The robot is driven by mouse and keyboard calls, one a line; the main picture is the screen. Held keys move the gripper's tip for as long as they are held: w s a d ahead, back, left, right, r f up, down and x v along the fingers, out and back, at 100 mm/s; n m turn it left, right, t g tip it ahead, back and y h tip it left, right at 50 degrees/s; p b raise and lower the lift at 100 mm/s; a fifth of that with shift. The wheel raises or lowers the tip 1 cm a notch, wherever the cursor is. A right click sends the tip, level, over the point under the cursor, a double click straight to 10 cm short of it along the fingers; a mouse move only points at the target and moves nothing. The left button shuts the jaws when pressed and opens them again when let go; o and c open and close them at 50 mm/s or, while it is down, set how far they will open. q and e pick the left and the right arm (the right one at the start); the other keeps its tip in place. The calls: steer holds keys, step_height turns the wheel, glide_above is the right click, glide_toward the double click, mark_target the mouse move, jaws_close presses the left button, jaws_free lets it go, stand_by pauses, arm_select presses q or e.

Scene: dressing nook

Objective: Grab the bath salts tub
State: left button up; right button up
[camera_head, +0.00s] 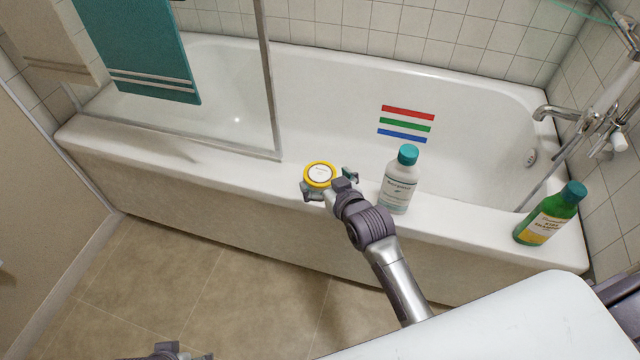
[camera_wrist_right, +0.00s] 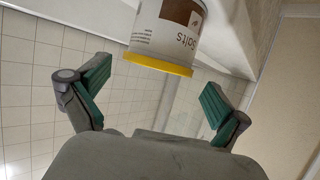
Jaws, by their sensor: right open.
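The bath salts tub (camera_head: 320,174), with a yellow lid and a pale round label, stands on the bathtub's front rim. In the wrist view the tub (camera_wrist_right: 166,30) appears upside down, white with a brown label and yellow lid edge. My right gripper (camera_head: 331,183) is open at the tub, one finger towards its left side and one towards its right. In the wrist view the green pads of the right gripper (camera_wrist_right: 152,92) are spread wide, with the tub beyond them and apparently not touched. Part of my left gripper (camera_head: 168,352) shows at the bottom edge; its fingers are mostly cut off.
A white bottle with a teal cap (camera_head: 398,184) stands on the rim just right of my right gripper. A green bottle (camera_head: 550,215) stands farther right. A teal towel (camera_head: 140,45) hangs by the glass screen at left. The rim left of the tub is clear.

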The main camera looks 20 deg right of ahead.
mark_target(320, 173)
steer(key=shift+w+a+f, duration=0.1)
steer(key=shift+w+f, duration=0.15)
steer(key=shift+w, duration=0.3)
steer(key=b+x, duration=0.1)
steer(key=x, duration=0.1)
steer(key=shift+w+f, duration=0.2)
steer(key=shift+w, duration=0.05)
steer(key=shift+b+x, duration=0.55)
steer(key=shift+x, duration=0.4)
steer(key=shift+w+f, duration=0.1)
steer(key=shift+w, duration=0.2)
arm_select(q)
steer(key=v, duration=0.4)
steer(key=shift+s+a+r, duration=0.1)
steer(key=shift+s+r, duration=0.05)
steer(key=shift+r, duration=0.2)
arm_select(e)
steer(key=shift+c, duration=0.3)
steer(key=c, duration=1.1)
steer(key=shift+c, duration=0.2)
